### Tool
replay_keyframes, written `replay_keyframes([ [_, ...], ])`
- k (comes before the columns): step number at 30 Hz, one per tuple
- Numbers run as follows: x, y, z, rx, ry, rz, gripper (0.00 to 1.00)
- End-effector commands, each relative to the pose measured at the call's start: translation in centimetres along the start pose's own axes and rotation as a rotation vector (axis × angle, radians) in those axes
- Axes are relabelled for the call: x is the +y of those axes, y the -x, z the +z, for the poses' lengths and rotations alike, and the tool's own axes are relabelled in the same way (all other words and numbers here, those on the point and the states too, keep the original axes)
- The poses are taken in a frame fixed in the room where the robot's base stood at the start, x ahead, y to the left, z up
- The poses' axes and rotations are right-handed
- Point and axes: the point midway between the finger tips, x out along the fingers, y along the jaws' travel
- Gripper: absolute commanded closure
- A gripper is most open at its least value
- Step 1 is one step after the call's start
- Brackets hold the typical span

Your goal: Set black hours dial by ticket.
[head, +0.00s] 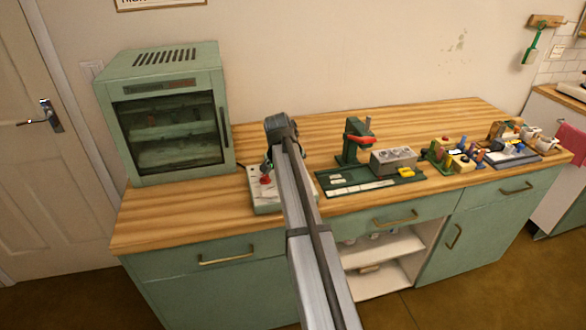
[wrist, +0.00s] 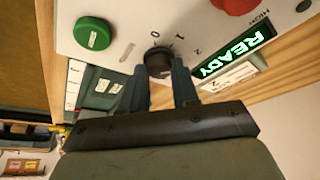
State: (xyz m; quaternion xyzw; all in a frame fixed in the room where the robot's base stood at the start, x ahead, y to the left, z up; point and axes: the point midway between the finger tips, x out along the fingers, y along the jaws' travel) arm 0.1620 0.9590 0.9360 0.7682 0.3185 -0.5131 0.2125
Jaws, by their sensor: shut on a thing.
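The black dial (wrist: 158,60) sits on a pale control panel (wrist: 125,45), with the marks 0, 1 and 2 around it. My gripper (wrist: 160,76) is shut on this dial, one finger at each side. The dial's pointer position is too unclear to read. A white card (wrist: 229,75) with small print lies beside the panel's lit READY display (wrist: 230,57); I cannot read it or tell if it is the ticket. In the head view, my arm hides much of the panel (head: 262,205) and the dial.
A green button (wrist: 93,33) and a red knob (wrist: 236,4) marked HIGH flank the dial. A green oven-like cabinet (head: 160,110) stands at left. A dark green tray (head: 345,190), a grey block (head: 393,160) and a green press (head: 353,140) stand to the right.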

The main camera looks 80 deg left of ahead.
Motion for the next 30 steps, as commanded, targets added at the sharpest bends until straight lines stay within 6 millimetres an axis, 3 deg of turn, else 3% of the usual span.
replay_keyframes([
  [10,0.01,-0.02,0.04,-0.001,-0.001,0.001,1.00],
  [11,0.01,-0.03,0.04,-0.001,-0.001,0.001,0.68],
  [18,0.00,-0.02,0.03,-0.001,-0.001,0.001,0.45],
  [30,-0.01,0.88,0.04,0.000,0.000,0.000,0.45],
])
